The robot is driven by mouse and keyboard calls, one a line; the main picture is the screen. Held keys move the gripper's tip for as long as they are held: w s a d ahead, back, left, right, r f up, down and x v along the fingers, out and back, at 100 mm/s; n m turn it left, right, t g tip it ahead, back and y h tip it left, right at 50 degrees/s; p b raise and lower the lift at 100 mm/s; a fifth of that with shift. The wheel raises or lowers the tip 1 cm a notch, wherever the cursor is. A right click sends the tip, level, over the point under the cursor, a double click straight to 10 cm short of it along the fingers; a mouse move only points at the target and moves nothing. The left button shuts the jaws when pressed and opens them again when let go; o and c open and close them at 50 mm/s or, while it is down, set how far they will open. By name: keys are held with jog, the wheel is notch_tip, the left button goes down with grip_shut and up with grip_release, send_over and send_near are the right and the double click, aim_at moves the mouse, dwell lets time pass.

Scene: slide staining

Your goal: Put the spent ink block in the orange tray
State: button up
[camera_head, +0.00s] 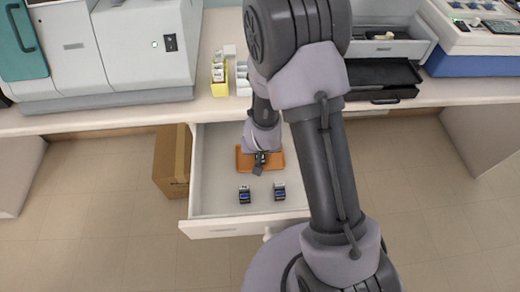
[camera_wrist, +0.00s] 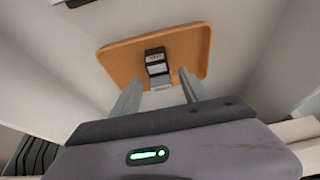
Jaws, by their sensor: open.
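The orange tray (camera_head: 276,158) lies inside the open drawer, and it also shows in the wrist view (camera_wrist: 125,62). A small black and grey ink block (camera_wrist: 156,60) is on the tray in the wrist view, in front of and between my two fingers. My gripper (camera_wrist: 160,82) is open, with a finger to each side of the block's near end and gaps visible. In the head view my gripper (camera_head: 260,160) is over the tray and hides part of it; the block is hard to make out there.
Two dark blocks with blue (camera_head: 244,194) (camera_head: 279,191) stand in the drawer (camera_head: 215,175) nearer its front. The drawer walls are close around my gripper. A cardboard box (camera_head: 172,160) stands left of the drawer. The counter (camera_head: 130,115) with yellow and white holders is above.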

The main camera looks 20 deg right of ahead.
jog(key=s+a+r+y+p, duration=0.1)
jog(key=s+r+p, duration=0.1)
jog(key=r, duration=0.7)
jog(key=s+a+r+m+t+p, duration=0.1)
jog(key=s+r+p, duration=0.1)
jog(key=r, duration=0.7)
jog(key=s+a+r+y+p, duration=0.1)
jog(key=s+a+r+p, duration=0.15)
jog(key=r, duration=0.55)
jog(key=s+r+m+y, duration=0.1)
jog(key=s+r, duration=1.2)
jog(key=shift+s+d, duration=0.3)
jog(key=shift+d, duration=0.05)
